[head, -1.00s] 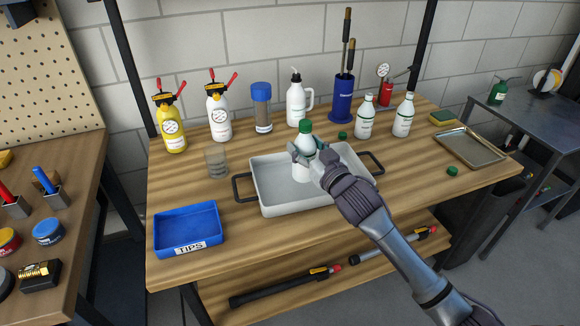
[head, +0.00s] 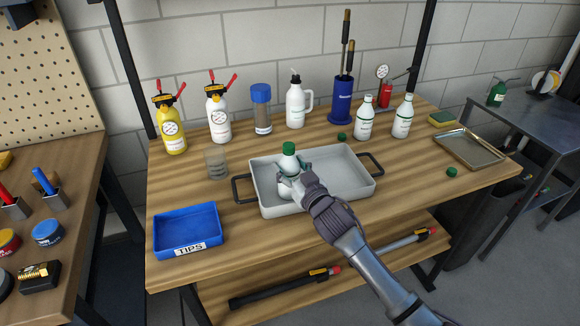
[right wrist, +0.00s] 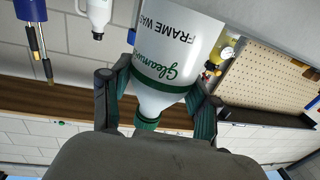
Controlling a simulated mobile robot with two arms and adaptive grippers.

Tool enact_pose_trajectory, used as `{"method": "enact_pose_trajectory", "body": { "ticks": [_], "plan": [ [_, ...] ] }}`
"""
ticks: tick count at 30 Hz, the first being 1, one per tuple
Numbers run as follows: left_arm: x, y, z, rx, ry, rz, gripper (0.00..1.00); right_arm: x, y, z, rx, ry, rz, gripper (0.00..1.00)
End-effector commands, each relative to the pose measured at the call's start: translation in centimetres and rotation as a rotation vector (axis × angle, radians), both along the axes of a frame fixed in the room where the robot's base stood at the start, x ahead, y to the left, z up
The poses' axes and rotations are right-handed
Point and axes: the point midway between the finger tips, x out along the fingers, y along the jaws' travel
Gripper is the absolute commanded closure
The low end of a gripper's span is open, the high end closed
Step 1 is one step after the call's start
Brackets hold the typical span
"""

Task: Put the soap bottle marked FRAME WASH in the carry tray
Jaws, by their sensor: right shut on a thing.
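The soap bottle (head: 289,162) is white with a green cap. In the right wrist view its label reads FRAME WASH (right wrist: 170,60). My right gripper (head: 291,178) is shut on it; in the right wrist view the fingers (right wrist: 158,95) sit on either side of the bottle. The bottle is upright over the left part of the carry tray (head: 355,190), a pale grey tray with dark handles. My left gripper is not in view.
Two similar white bottles (head: 364,120) (head: 402,117) stand at the back right. A clear beaker (head: 216,163) stands left of the tray, and a blue TIPS bin (head: 187,228) front left. A metal tray (head: 470,148) lies at the right. Sprayers and a jug line the back.

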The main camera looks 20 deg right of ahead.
Motion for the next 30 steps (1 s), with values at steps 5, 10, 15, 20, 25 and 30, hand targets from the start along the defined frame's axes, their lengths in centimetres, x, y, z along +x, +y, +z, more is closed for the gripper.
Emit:
{"method": "enact_pose_trajectory", "body": {
  "ticks": [5,10,15,20,25,30],
  "plan": [
    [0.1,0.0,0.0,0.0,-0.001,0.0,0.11,0.0,0.0,-0.1,0.001,0.001,0.0,0.15],
    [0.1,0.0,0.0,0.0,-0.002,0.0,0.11,0.0,0.0,-0.1,0.001,0.001,0.0,0.15],
    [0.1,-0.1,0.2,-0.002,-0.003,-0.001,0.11,0.0,0.0,0.2,0.0,0.0,0.0,0.15],
    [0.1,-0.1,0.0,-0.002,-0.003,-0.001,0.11,-1.7,-0.3,0.0,0.0,0.004,0.0,0.15],
    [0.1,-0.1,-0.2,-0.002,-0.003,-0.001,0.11,-5.4,-0.8,0.0,0.002,0.003,0.001,0.15],
    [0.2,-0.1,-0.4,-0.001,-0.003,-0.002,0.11,-8.8,-1.4,0.0,0.0,0.003,0.0,0.15]
  ]
}}
